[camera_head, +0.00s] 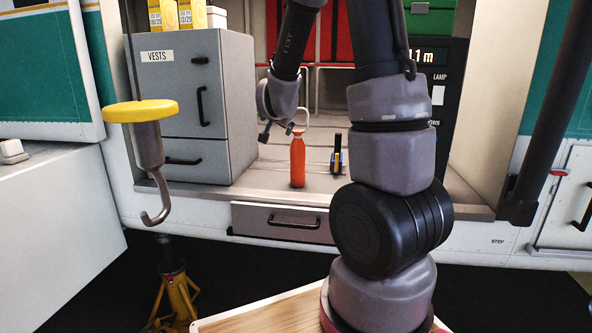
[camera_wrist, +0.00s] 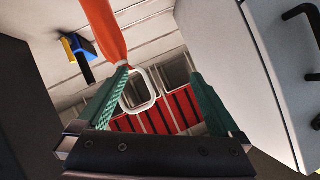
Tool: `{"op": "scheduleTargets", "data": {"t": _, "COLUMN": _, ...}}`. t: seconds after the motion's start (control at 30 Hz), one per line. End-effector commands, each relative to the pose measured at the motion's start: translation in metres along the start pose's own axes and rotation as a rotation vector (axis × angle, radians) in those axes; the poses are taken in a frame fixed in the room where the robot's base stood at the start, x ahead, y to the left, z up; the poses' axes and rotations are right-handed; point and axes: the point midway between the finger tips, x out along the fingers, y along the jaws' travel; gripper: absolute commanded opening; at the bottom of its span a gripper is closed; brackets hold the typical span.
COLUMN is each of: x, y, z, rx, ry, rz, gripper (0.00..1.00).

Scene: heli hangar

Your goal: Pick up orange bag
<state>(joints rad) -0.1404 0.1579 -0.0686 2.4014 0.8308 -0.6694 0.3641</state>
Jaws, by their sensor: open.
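The only orange object I can make out is a slim, bottle-shaped thing (camera_head: 298,160), upright on the grey bay floor; I see no clear bag. In the wrist view the orange thing (camera_wrist: 104,30) comes down from the top edge and narrows toward the left fingertip. A white loop (camera_wrist: 150,103) shows just beyond its narrow end, between the fingers; I cannot tell whether it is attached. My gripper (camera_head: 277,131) is open and empty beside the top of the orange thing. In the wrist view my gripper (camera_wrist: 160,76) has its green fingers spread wide; contact is unclear.
A small black, blue and yellow object (camera_head: 337,155) stands right of the orange thing. A grey cabinet labelled VESTS (camera_head: 185,100) is close on the left. Red seats (camera_head: 335,40) are behind. A hook with a yellow top (camera_head: 141,112) hangs at the left front.

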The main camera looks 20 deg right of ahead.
Motion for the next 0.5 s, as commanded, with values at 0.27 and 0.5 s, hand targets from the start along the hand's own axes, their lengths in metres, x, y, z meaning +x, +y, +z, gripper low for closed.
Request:
{"op": "scheduleTargets", "data": {"t": 0.27, "x": 0.071, "y": 0.068, "z": 0.031, "rx": -0.179, "ry": 0.336, "rz": 0.173, "gripper": 1.0}}
{"op": "scheduleTargets", "data": {"t": 0.5, "x": 0.084, "y": 0.097, "z": 0.054, "rx": -0.392, "ry": 0.518, "rz": 0.227, "gripper": 1.0}}
